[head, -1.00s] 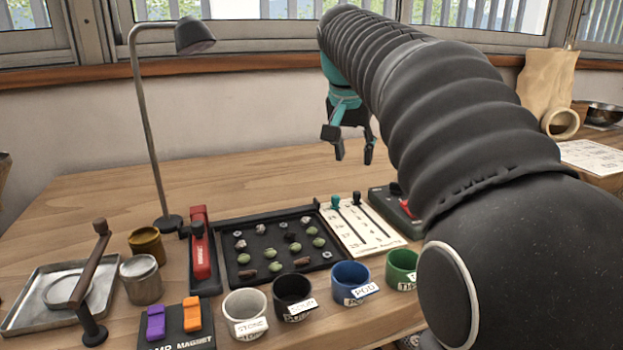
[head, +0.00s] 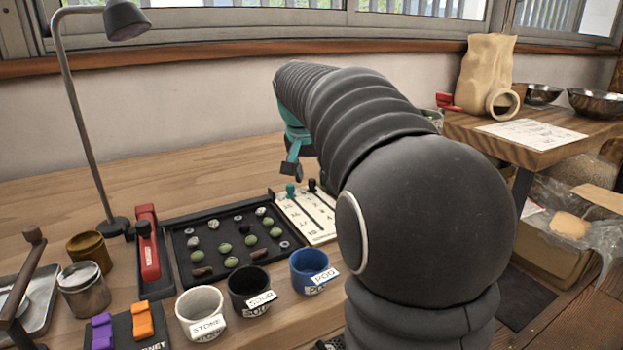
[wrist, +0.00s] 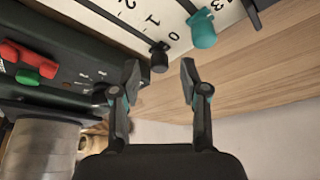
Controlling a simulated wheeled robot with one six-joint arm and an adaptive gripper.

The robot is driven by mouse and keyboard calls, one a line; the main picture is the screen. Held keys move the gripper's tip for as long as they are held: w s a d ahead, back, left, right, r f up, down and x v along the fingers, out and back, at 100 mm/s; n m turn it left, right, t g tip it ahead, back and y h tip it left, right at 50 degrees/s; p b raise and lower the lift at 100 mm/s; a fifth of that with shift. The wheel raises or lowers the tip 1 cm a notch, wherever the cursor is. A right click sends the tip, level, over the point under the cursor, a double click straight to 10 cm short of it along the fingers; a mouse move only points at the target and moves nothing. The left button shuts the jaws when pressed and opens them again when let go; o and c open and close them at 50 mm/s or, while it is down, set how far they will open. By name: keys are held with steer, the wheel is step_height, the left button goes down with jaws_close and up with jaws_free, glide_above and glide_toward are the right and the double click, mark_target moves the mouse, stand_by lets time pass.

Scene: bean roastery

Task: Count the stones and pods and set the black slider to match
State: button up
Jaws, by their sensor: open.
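The black slider knob (wrist: 159,57) is at the end of its slot by the 0 mark in the wrist view; it also shows in the head view (head: 312,186). The black sorting tray (head: 181,262) holds green beans, pale stones (head: 193,242), dark pieces, metal rings and brown long pieces like pods (head: 202,271). My arm hides part of the board.
Stone cup (head: 201,305), black cup (head: 244,283) and blue POD cup (head: 307,266) stand before the tray. A red-handled device (head: 149,250) is left of it, with a lamp (head: 115,225) behind. A dark box with red and green controls (wrist: 40,70) lies beside the board.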

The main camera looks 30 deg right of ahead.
steer(key=shift+w+d+f, duration=0.15)
steer(key=shift+d+f, duration=0.05)
steer(key=shift+f, duration=0.3)
jaws_close()
steer(key=s+b, duration=0.3)
steer(key=s, duration=0.8)
steer(key=shift+s+d, duration=0.15)
jaws_free()
